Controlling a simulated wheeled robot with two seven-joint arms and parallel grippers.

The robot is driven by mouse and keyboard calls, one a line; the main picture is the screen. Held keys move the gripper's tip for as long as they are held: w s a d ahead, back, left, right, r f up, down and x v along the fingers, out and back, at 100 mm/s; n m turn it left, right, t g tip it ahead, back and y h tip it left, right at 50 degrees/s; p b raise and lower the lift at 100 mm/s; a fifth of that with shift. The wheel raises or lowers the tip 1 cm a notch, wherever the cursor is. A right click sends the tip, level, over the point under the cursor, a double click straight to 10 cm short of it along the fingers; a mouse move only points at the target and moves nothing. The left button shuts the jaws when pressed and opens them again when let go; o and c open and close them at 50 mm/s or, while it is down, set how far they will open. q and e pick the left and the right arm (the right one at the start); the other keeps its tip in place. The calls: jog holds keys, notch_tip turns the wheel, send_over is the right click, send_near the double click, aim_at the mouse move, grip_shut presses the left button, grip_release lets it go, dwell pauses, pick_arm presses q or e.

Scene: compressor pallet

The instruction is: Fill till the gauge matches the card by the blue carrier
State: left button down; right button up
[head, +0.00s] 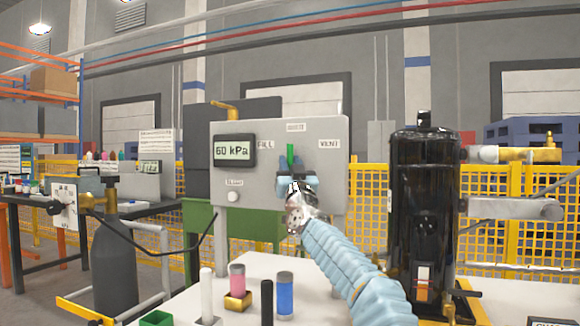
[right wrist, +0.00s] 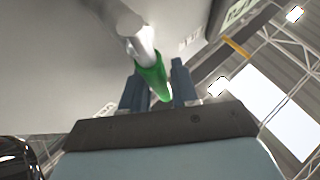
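The gauge display (head: 234,150) on the grey panel (head: 325,185) reads 60 kPa. The panel carries the labels FILL, left of the lever, and VENT, right of it. A lever with a green handle (head: 290,152) points up between them. My right gripper (head: 291,172) is at the handle; in the right wrist view its fingers (right wrist: 160,88) lie close on both sides of the green handle (right wrist: 148,70) and look shut on it. A small display (head: 148,167) on the back table is too small to read surely. No card beside a blue carrier is clearly identifiable. My left gripper is out of view.
A black compressor (head: 424,210) stands right of my right arm. A white table (head: 190,290) in front holds pink (head: 237,277), blue (head: 285,296), white and black cylinders. A grey gas bottle (head: 115,260) with a hose stands at left. Yellow fencing (head: 365,200) runs behind.

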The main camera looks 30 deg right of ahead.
jog(key=shift+s+f, duration=0.1)
jog(key=shift+f, duration=0.05)
jog(key=b+v, duration=0.6)
jog(key=v, duration=0.7)
jog(key=shift+s, duration=0.2)
jog(key=shift+f, duration=0.2)
